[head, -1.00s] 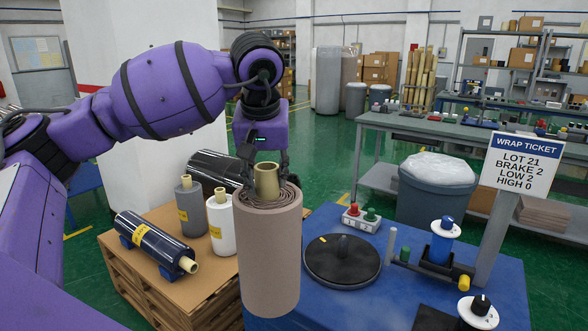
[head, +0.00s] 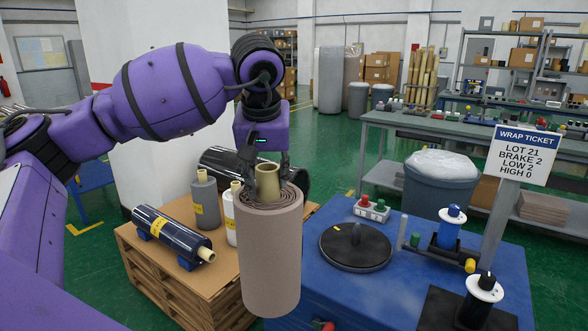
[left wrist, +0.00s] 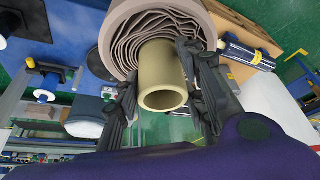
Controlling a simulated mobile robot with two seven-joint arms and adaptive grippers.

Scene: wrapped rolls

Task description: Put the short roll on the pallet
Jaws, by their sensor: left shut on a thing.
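The short roll (head: 270,252), a taupe wrapped roll with a tan core (head: 267,184), hangs upright from my left gripper (head: 268,163). The fingers are shut on the core's upper end; the left wrist view shows the core (left wrist: 163,88) between the fingers (left wrist: 160,90). The wooden pallet (head: 150,268) with a tan top is behind and left of the held roll, which hides its right part. The roll appears in front of the pallet's right side; I cannot tell its height clearance. My right gripper is not in view.
A dark blue roll (head: 165,232), a grey roll (head: 206,203) and a partly hidden white roll (head: 230,215) occupy the pallet. A black roll (head: 230,165) lies behind. A blue bench (head: 390,285) with a black turntable (head: 356,246) stands close at right.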

